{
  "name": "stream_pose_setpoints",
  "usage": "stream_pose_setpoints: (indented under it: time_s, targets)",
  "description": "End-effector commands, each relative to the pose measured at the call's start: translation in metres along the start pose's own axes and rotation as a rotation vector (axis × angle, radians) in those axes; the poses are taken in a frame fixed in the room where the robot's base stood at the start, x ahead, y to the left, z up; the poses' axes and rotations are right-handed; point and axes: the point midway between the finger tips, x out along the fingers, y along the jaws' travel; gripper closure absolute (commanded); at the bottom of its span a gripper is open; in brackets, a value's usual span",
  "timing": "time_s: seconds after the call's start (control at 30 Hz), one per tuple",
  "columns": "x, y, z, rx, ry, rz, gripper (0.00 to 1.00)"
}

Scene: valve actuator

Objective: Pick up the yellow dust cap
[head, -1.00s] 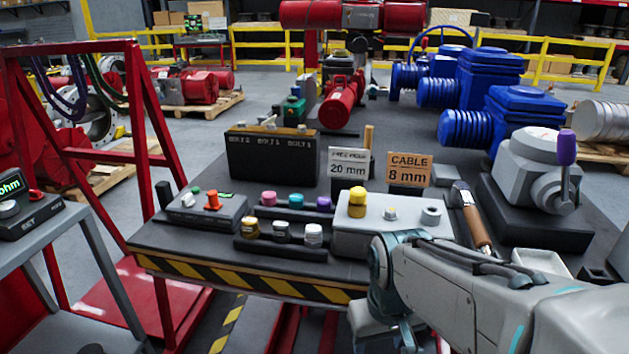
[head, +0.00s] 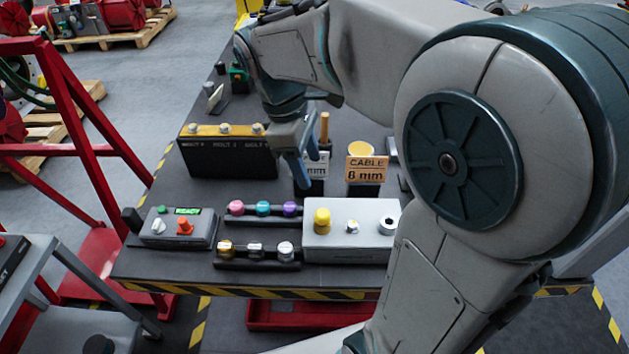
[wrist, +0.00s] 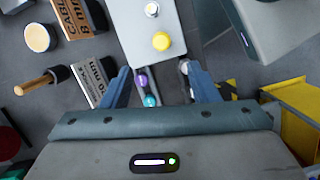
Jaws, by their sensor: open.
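The yellow dust cap (head: 322,220) stands upright on the left part of a light grey block (head: 345,249) near the front of the dark workbench. It also shows in the wrist view (wrist: 161,41), ahead of the fingers and roughly between their lines. My gripper (head: 297,168) hangs pointing down behind the block and the coloured caps, above the bench. In the wrist view my gripper (wrist: 160,80) has its two blue fingers spread wide, with nothing held between them. The gripper is apart from the yellow cap.
Pink, teal and purple caps (head: 263,209) stand in a rack left of the block, with several metallic caps (head: 255,250) in front. A black bolt box (head: 228,157), an 8 mm cable sign (head: 365,169) and a control box (head: 178,229) are nearby.

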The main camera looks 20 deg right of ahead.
Motion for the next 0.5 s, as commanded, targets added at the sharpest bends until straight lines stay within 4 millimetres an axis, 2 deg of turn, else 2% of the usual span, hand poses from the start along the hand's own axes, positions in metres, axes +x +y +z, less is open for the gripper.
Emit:
stream_pose_setpoints:
  time_s: [0.07,0.17,0.5]
  targets:
    - [-0.006,0.001,0.000,-0.018,-0.007,-0.001,0.45]
    - [0.004,0.001,0.000,-0.026,-0.012,-0.003,0.45]
    - [0.067,0.000,0.000,-0.024,-0.012,-0.003,0.45]
